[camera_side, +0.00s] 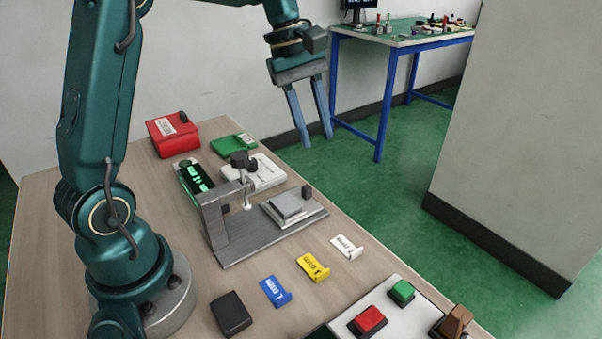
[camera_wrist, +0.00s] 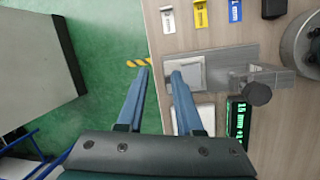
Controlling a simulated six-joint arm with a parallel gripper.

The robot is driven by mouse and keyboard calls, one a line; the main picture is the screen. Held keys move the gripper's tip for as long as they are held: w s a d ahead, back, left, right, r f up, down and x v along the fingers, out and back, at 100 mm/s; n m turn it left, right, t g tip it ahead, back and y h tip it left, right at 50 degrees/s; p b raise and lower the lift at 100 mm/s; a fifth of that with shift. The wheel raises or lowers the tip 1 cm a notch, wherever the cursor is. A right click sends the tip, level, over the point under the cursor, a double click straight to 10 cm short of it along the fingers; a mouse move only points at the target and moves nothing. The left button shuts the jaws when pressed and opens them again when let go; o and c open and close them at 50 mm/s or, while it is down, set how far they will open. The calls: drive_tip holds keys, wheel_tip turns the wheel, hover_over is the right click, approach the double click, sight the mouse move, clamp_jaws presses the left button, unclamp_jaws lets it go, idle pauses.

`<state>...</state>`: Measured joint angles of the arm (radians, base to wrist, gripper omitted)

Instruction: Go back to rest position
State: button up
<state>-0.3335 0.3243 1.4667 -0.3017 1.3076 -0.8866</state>
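My gripper (camera_side: 313,118) hangs in the air beyond the far right edge of the table, high above the floor. Its two blue-grey fingers are apart with nothing between them. In the wrist view the gripper (camera_wrist: 160,72) shows the same open fingers, over the table edge. The lever fixture (camera_side: 262,226) stands on the table below, with a dark knob and a square silver plate on its base. In the wrist view the fixture (camera_wrist: 222,65) lies to the right of the fingers, and the right finger overlaps its plate in the picture.
White (camera_side: 346,247), yellow (camera_side: 312,267) and blue (camera_side: 274,291) tags lie in front of the fixture. A red box (camera_side: 173,134), green tray (camera_side: 233,145) and digital display (camera_side: 193,178) sit behind. Red (camera_side: 368,320) and green (camera_side: 401,292) buttons are at the front right. Air around my gripper is clear.

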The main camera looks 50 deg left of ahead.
drive_tip(key=s+d+r+m+t+y, duration=0.1)
drive_tip(key=s+d+r+m, duration=0.15)
drive_tip(key=s, duration=0.25)
drive_tip(key=s+d+r+m+t+y, duration=0.1)
drive_tip(key=s+d+r+m, duration=0.1)
drive_tip(key=s+d+m, duration=0.15)
drive_tip(key=s+a+f+m+t+y, duration=0.1)
drive_tip(key=s+f+m, duration=0.4)
drive_tip(key=s+m, duration=0.2)
drive_tip(key=shift+s+a+f+m+t, duration=0.3)
drive_tip(key=shift+f+m+t, duration=0.1)
drive_tip(key=shift+m, duration=0.5)
